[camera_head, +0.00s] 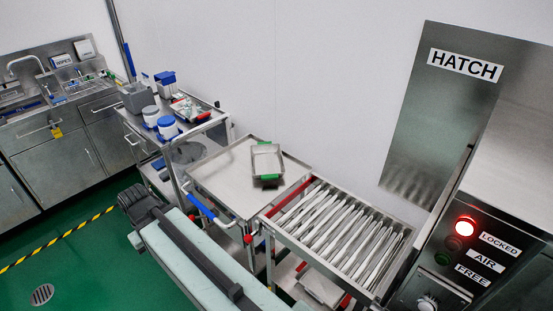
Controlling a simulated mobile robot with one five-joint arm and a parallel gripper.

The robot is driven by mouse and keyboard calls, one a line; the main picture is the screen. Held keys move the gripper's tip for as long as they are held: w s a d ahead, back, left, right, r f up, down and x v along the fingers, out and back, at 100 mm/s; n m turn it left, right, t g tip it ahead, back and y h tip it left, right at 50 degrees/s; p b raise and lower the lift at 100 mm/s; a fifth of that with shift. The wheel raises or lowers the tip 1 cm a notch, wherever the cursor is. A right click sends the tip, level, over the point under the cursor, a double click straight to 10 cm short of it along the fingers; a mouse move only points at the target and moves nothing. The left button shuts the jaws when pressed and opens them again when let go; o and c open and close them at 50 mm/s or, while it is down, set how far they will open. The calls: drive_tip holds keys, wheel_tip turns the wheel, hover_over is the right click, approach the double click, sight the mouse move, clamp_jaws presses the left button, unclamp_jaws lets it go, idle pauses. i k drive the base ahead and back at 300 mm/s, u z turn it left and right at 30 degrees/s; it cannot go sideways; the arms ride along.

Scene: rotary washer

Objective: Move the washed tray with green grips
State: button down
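A small steel tray (267,160) with green grips sits upright on the right part of a flat steel cart top (222,183). One green grip (268,178) shows on its near side, and a thin bit of green shows at its far edge. The tray looks empty. My arm (180,255) reaches from the bottom edge up and left, in front of the cart, and ends in view at a dark ribbed part. I see no gripper fingers, and nothing of mine touches the tray.
A roller conveyor (340,228) with a red strip adjoins the cart's right side. A panel (462,250) reads LOCKED, AIR, FREE, with its red lamp lit. A HATCH plate (440,110) is on the wall. Left stand a loaded trolley (205,125) and a sink counter (60,165). Green floor lies open at left.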

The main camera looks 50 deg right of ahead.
sight(267, 159)
drive_tip(key=i, duration=1.1)
drive_tip(key=u, duration=0.4)
